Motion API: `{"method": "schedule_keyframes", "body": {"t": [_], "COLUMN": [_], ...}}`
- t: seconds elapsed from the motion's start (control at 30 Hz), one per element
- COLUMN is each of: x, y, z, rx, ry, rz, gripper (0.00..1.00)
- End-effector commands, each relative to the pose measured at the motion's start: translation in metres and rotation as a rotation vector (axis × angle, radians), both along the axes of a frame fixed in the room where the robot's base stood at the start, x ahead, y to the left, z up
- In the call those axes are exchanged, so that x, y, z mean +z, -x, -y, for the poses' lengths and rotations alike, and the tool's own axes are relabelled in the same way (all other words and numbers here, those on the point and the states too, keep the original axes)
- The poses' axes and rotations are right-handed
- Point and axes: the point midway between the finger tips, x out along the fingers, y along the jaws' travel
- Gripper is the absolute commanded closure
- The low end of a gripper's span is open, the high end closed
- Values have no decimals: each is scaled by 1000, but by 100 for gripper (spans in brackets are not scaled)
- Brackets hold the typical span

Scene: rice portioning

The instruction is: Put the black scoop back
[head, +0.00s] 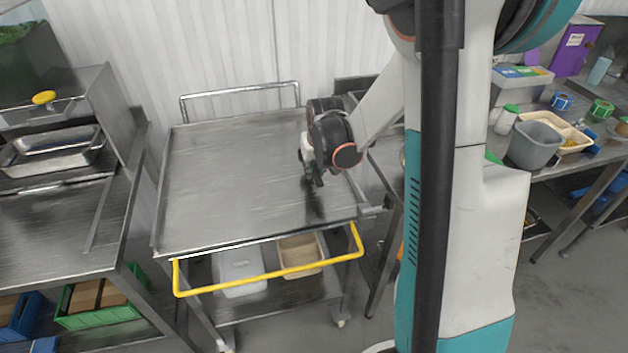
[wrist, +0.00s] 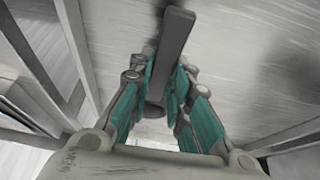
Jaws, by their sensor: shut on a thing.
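The black scoop shows in the wrist view as a long dark grey handle (wrist: 174,45) between the teal finger pads. My gripper (wrist: 164,80) is shut on this handle. The rounded dark part at its lower end is partly hidden by the fingers. In the head view my gripper (head: 313,172) hangs over the right side of the steel cart top (head: 225,180). The scoop is too small and dark there to tell apart from the fingers.
The cart top is otherwise bare, with a yellow handle (head: 270,275) in front. A left counter holds a steel pan (head: 55,155). On the right table stand a grey bin (head: 533,145), a beige tray (head: 558,128) and a white bottle (head: 506,121). My column blocks the middle right.

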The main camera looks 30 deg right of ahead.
Motion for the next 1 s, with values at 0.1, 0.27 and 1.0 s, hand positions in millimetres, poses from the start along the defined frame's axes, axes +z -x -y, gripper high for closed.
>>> {"method": "schedule_keyframes", "body": {"t": [0.1,0.27,1.0], "x": [-12,-36,-44], "y": [0,0,0], "z": [0,0,0], "rx": [0,0,0], "ry": [0,0,0], "rz": [0,0,0], "gripper": [100,100,62]}}
